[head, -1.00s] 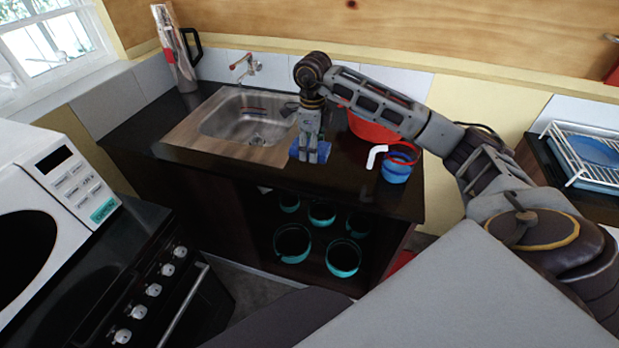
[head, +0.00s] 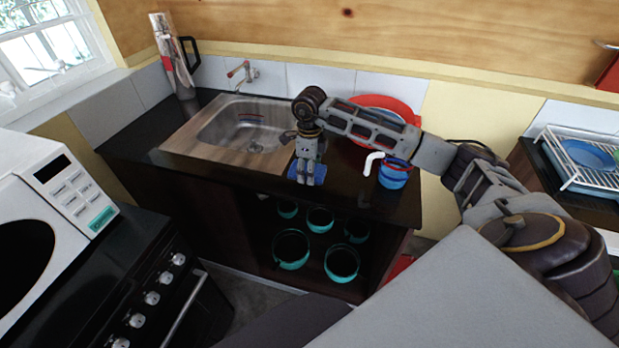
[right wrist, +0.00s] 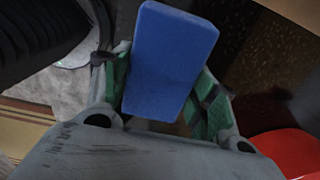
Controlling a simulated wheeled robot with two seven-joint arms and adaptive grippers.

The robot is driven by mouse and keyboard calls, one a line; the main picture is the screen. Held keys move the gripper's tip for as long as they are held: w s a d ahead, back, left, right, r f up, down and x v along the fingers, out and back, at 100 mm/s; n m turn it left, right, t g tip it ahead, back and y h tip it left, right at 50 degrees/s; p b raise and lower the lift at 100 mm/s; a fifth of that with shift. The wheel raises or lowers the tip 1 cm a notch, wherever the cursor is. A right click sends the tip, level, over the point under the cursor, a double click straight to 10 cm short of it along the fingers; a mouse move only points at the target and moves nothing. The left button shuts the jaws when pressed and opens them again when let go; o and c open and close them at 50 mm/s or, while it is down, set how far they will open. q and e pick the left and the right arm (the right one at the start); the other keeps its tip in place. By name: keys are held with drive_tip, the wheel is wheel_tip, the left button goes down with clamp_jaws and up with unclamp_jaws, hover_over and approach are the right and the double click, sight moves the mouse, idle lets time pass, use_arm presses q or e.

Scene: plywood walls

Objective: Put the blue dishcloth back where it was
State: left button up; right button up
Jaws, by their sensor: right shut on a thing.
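The blue dishcloth (right wrist: 170,58) is a flat, stiff-looking blue block between the green-padded fingers of my right gripper (right wrist: 163,90) in the right wrist view. In the head view, my right gripper (head: 307,180) points down at the front edge of the dark counter (head: 345,185), right of the sink. The dishcloth (head: 321,172) shows on both sides of its fingers. I cannot tell whether the cloth touches the counter. My left gripper is not in view.
The sink (head: 240,127) with its tap is to the left. A blue cup (head: 393,176) with a white handle stands right of the gripper, and a red round dish (head: 405,108) lies behind my arm. Several teal-rimmed pots (head: 342,263) sit below. A dish rack (head: 580,160) is far right.

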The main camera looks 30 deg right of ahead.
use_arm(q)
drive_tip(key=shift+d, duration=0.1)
use_arm(e)
drive_tip(key=shift+f, duration=1.75)
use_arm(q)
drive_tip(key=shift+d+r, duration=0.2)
use_arm(e)
drive_tip(key=shift+f, duration=0.1)
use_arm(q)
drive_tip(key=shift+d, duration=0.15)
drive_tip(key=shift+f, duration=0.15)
use_arm(e)
drive_tip(key=shift+f, duration=0.15)
